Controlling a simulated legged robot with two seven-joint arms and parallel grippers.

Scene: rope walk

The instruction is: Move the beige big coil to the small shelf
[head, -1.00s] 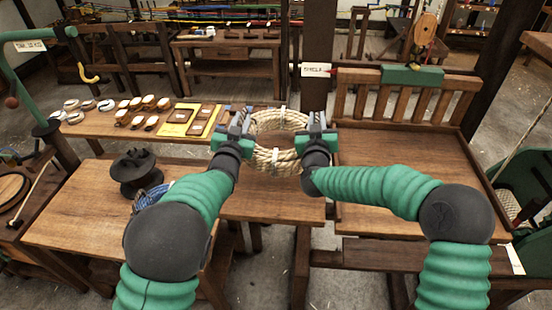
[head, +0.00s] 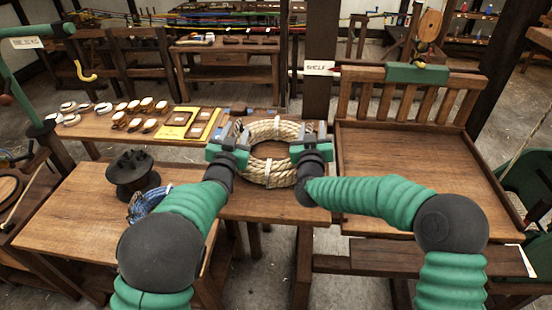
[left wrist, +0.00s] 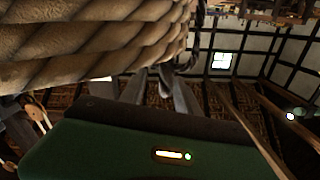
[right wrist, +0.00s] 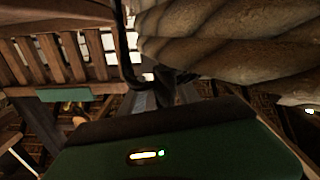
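The beige big coil (head: 268,172) is a thick rope ring, between my two grippers over the middle wooden table; I cannot tell if it touches the top. My left gripper (head: 236,132) is at its left side and my right gripper (head: 310,134) at its right. In the left wrist view the coil (left wrist: 95,45) fills the upper left. In the right wrist view the coil (right wrist: 235,40) is upper right. In both, the fingers meet a thin dark handle beside the rope and look shut on it. A slat-backed wooden shelf (head: 410,170) stands right, its top empty, near a SHELF sign (head: 320,68).
A dark spool (head: 133,172) and a blue coil (head: 146,203) sit on the left table. A post rises behind my right gripper. The shelf has raised edges.

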